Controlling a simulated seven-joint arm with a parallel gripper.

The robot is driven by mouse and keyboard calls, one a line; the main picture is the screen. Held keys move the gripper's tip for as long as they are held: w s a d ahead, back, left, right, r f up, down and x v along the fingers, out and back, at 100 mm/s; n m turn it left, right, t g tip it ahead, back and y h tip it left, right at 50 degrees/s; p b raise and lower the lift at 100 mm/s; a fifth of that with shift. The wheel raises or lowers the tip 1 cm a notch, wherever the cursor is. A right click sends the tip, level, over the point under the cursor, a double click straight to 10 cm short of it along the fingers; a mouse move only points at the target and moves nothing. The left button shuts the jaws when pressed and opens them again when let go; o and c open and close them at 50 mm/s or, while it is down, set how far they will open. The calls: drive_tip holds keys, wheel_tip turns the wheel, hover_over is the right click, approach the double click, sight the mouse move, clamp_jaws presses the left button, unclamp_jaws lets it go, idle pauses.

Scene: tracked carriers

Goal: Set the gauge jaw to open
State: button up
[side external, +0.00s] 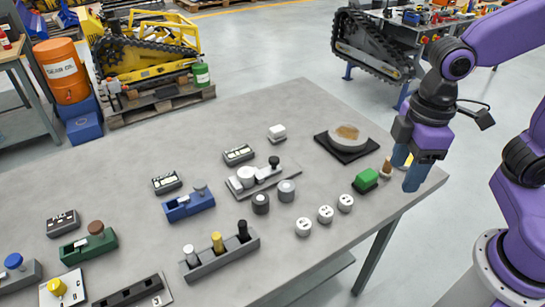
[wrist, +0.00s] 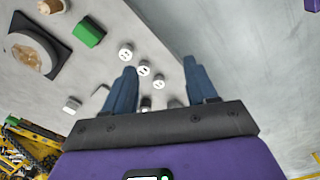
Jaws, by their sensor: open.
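No part is clearly labelled as the gauge jaw, so I cannot tell for certain which one it is. A grey plate fixture (side external: 240,188) carries a white round piece (side external: 246,175) and a black knob (side external: 274,162), near the middle of the table. Slider-like blocks with knobs stand to its left: a blue one (side external: 189,206), a green one (side external: 88,246) and a grey one with a blue knob (side external: 14,262). My gripper (side external: 411,184) is open and empty at the table's right corner, well away from these. In the wrist view its blue fingers (wrist: 159,68) are spread apart.
Near my gripper are a green block (side external: 367,179), a wooden peg (side external: 386,168) and a black mat (side external: 369,152) with a round dish. White numbered discs (side external: 325,213) lie in front. A grey rack (side external: 222,258) holds three pegs.

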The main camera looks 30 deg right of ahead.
drive_tip(key=w+a+r+m, duration=0.1)
drive_tip(key=w+a, duration=0.3)
drive_tip(key=w, duration=0.4)
drive_tip(key=w+a+r, duration=0.1)
drive_tip(key=w+a, duration=0.2)
drive_tip(key=w, duration=0.4)
drive_tip(key=m, duration=0.2)
approach(274, 158)
wheel_tip(274, 158, down, 9)
drive_tip(key=shift+a+r, duration=0.1)
drive_tip(key=shift+r, duration=0.05)
clamp_jaws()
